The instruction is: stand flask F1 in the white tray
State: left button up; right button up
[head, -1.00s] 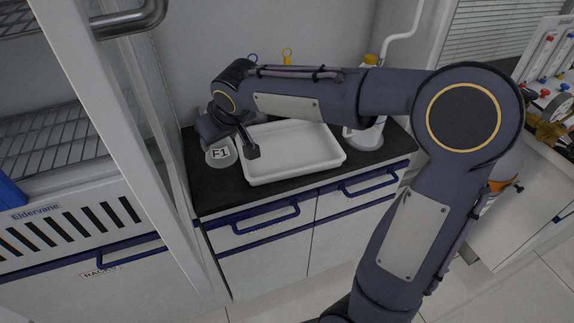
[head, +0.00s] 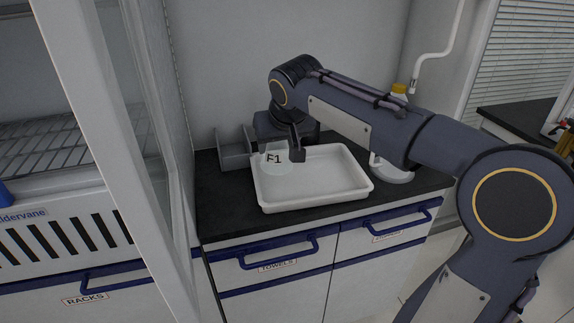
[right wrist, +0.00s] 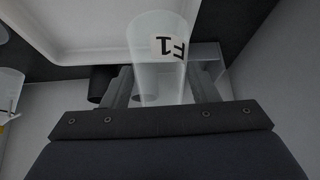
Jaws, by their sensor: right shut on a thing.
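Flask F1 (head: 277,161) is a clear vessel with a white label, held between the fingers of my right gripper (head: 285,148). In the head view it appears over the back left part of the white tray (head: 318,202), which is shallow and rectangular. In the right wrist view, the flask (right wrist: 157,50) stands between the two fingers of the gripper (right wrist: 160,88), with the tray (right wrist: 85,40) behind it at upper left. I cannot tell whether the flask's base touches the tray floor. My left gripper is not in view.
A grey open holder (head: 234,150) stands on the dark counter (head: 222,205), left of the tray. A yellow-capped bottle (head: 399,91) is to the right, partly behind my arm. A glass-sided cabinet frame (head: 95,120) rises close at the left.

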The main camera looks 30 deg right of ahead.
aim_at(287, 144)
jog(key=d+f, duration=0.1)
jog(key=w+d+f, duration=0.1)
jog(key=f, duration=0.1)
jog(key=shift+d, duration=0.1)
jog(key=shift+w+d+f+b, duration=0.15)
jog(key=shift+f+b, duration=0.5)
jog(key=shift+f, duration=1.1)
jog(key=shift+f, duration=0.1)
jog(key=o, duration=1)
jog(key=shift+o, duration=0.2)
